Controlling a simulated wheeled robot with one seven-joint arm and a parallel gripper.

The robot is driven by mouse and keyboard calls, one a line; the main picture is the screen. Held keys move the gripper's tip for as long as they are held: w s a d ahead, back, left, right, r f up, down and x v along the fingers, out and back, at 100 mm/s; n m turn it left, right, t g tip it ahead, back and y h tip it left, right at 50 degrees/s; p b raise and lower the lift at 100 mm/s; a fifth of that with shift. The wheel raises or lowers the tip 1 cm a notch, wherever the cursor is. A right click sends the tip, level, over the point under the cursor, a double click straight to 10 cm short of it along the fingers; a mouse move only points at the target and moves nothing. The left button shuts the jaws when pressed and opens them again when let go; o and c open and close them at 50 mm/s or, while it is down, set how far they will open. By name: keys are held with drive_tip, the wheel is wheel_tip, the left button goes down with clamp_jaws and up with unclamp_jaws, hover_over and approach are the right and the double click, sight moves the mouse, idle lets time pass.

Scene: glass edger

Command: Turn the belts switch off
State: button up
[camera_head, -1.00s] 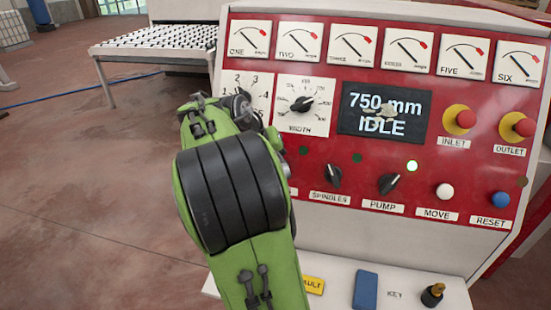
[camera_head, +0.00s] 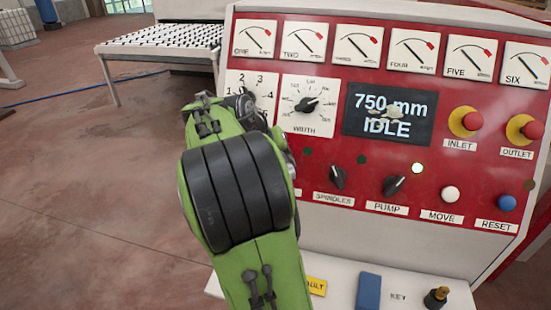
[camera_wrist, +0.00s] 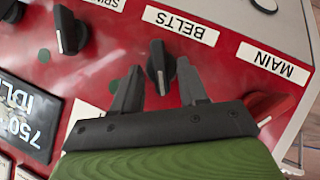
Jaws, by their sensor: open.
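The belts switch (camera_wrist: 160,67) is a black rotary knob on the red panel, in the wrist view above its white BELTS label as the panel stands; the picture is turned, so the label (camera_wrist: 180,25) reads upside down. My gripper (camera_wrist: 158,72) is open, with one finger on each side of the knob. I cannot tell whether either finger touches it. The knob's ridge points nearly straight along the picture's vertical. A dark green lamp (camera_wrist: 113,87) sits close by, unlit. In the head view my arm hides the belts switch and my gripper.
The spindles knob (camera_head: 338,177) and pump knob (camera_head: 395,186) sit to the right in the head view. A red main switch (camera_wrist: 272,104) is partly hidden beside my gripper. The display (camera_head: 388,114) reads 750 mm, IDLE. A ledge (camera_head: 430,281) holding a key juts out below.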

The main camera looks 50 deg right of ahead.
drive_tip(key=p+v, duration=0.5)
drive_tip(key=v, duration=1)
drive_tip(key=shift+a+r+p, duration=0.15)
drive_tip(key=shift+r+p, duration=0.1)
drive_tip(key=shift+p, duration=0.1)
